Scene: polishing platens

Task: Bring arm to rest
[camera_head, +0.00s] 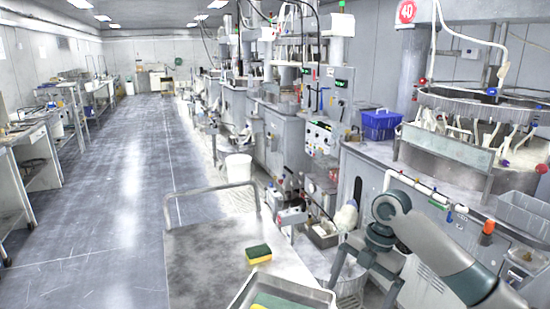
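My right arm comes in from the lower right and bends down at its wrist. Its gripper (364,285) hangs at the right of the metal cart (205,262), in front of the machine. Its two fingers point down and stand apart, with nothing seen between them. My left arm and gripper are not in view.
A yellow and green sponge (258,254) lies on the cart. A metal tray (238,300) with green and yellow things is at its front edge. The polishing machine (460,165) and a blue basket (381,124) stand at the right. The aisle floor (120,190) at the left is clear.

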